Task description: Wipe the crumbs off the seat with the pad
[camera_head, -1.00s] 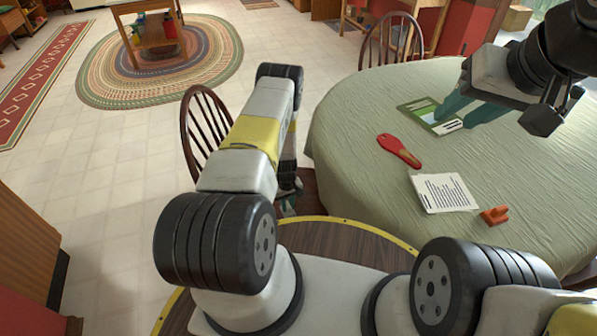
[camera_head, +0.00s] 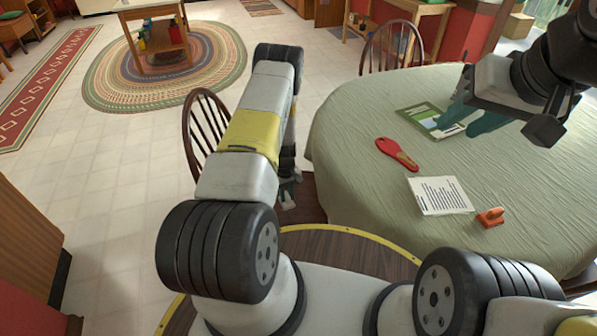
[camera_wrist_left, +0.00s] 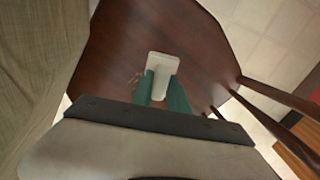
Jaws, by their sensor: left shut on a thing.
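The dark brown wooden seat (camera_wrist_left: 205,50) of a spindle-back chair fills the middle of the left wrist view. In the head view the seat (camera_head: 308,200) is mostly hidden by my left arm. My left gripper (camera_wrist_left: 164,90) has green fingers shut on the pale pad (camera_wrist_left: 163,64), which is over the seat; I cannot tell whether it touches. A few faint light crumbs (camera_wrist_left: 134,79) show on the seat just left of the pad. In the head view my left gripper (camera_head: 288,188) is small and partly hidden. My right gripper (camera_head: 468,118) is open and empty above the table.
The table (camera_head: 345,150) with a green cloth stands right of the chair. The chair's backrest (camera_head: 205,130) rises left of my arm. Floor at left is clear.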

